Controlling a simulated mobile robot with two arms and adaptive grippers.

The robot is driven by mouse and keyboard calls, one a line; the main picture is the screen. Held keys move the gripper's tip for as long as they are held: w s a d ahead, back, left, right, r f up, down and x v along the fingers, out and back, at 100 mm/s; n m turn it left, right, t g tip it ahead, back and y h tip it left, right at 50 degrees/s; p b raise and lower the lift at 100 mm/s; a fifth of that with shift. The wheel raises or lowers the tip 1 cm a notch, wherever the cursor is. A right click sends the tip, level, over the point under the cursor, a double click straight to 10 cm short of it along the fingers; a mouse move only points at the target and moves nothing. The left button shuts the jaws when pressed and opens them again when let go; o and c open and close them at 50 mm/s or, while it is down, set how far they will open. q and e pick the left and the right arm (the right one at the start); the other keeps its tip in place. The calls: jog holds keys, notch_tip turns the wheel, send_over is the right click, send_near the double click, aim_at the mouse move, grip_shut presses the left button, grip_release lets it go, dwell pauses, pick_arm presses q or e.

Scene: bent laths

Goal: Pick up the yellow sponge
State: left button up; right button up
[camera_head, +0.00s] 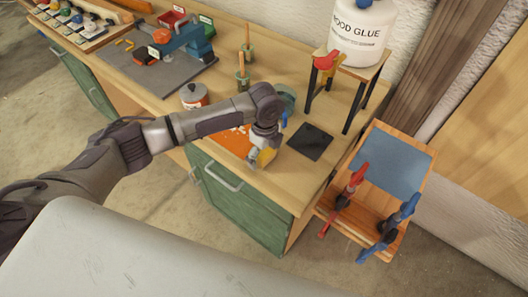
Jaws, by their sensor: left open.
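My left arm reaches in from the left over the wooden workbench. Its gripper (257,155) points down near the bench's front edge and is open. A small yellow piece, which looks like the yellow sponge (267,157), shows right at the fingers and is partly hidden by them. I cannot tell whether the fingers touch it. An orange mat or tray (233,142) lies just left of the gripper, partly covered by my arm. My right gripper is not in view.
A dark flat square (310,141) lies right of the gripper. A small stand (345,68) carries a white wood glue bottle (362,30). A can (194,96) stands behind my arm. A wooden rack with red and blue clamps (385,185) is beyond the bench's right end.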

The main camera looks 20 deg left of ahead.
aim_at(267, 153)
pick_arm(q)
jog(key=shift+c, duration=0.3)
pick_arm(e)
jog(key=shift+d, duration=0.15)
pick_arm(q)
jog(key=shift+c, duration=1.4)
jog(key=c, duration=0.8)
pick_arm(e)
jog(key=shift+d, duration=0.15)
pick_arm(q)
jog(key=shift+r, duration=0.45)
jog(key=r, duration=0.1)
jog(key=r+b, duration=0.1)
jog(key=r, duration=0.1)
jog(key=shift+s+d+r, duration=0.3)
jog(key=shift+s+d, duration=0.05)
jog(key=shift+d, duration=0.05)
jog(key=s+d+r, duration=0.2)
jog(key=s+d+r+b, duration=0.1)
jog(key=s+d+r, duration=0.1)
jog(key=s, duration=0.1)
jog(key=s+d+r, duration=0.2)
jog(key=s, duration=0.1)
jog(key=shift+s+d+r+b, duration=0.2)
jog(key=shift+d+r+b, duration=0.1)
jog(key=shift+b, duration=0.1)
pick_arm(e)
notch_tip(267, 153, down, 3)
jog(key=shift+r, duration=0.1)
